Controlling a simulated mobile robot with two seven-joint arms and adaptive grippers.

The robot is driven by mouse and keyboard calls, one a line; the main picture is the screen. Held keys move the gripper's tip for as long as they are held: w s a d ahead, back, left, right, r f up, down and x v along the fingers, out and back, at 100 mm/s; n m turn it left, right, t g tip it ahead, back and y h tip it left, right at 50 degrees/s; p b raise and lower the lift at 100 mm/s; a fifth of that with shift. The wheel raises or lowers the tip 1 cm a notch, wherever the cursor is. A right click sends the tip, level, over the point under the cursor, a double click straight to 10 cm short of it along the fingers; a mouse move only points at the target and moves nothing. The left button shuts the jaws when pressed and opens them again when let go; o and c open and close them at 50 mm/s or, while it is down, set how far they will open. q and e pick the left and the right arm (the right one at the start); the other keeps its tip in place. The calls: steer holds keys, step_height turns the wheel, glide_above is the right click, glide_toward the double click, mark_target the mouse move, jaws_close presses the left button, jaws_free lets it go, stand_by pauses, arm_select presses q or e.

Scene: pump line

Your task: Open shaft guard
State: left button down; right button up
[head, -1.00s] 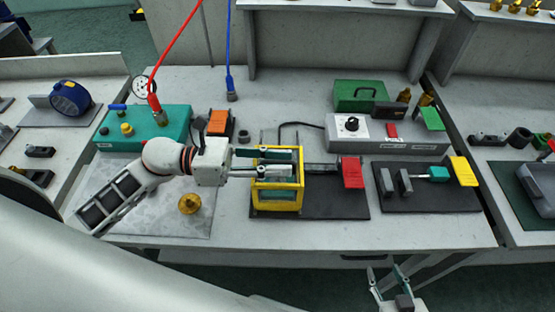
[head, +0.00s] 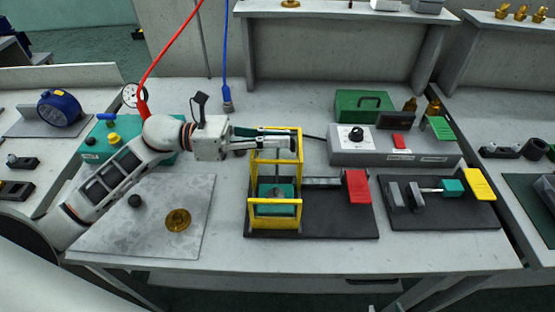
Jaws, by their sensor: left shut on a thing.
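The yellow shaft guard (head: 252,165) stands up as a tall frame on the black base plate (head: 330,222). Its upper part is raised, and its lower front bars (head: 272,223) stay near the plate. A teal block (head: 288,190) shows inside the open frame. My left gripper (head: 290,140) reaches in from the left and is shut at the top of the guard; the exact contact is partly hidden by the fingers. My right gripper is out of view.
A red flag-like plate (head: 357,190) stands right of the guard. Further right is a black plate with a teal coupling (head: 452,189) and a yellow plate (head: 479,184). A grey control box (head: 365,157) stands behind. A brass disc (head: 178,220) lies on the pale mat (head: 125,240).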

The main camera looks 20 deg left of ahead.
arm_select(q)
steer(key=shift+w+a+f+b, duration=0.2)
steer(key=shift+w+b, duration=0.1)
steer(key=shift+w, duration=0.3)
steer(key=shift+w+a+f+b, duration=0.15)
steer(key=shift+w+b, duration=0.1)
steer(key=shift+w, duration=0.3)
steer(key=shift+w+r, duration=0.2)
steer(key=shift+w, duration=0.05)
steer(key=shift+w+a+r, duration=0.1)
steer(key=shift+w+r, duration=0.05)
steer(key=c, duration=2.2)
jaws_free()
steer(key=shift+o, duration=0.2)
steer(key=shift+a, duration=0.1)
steer(key=v, duration=1.2)
arm_select(e)
steer(key=shift+w+d+f, duration=0.3)
steer(key=shift+w+f, duration=0.1)
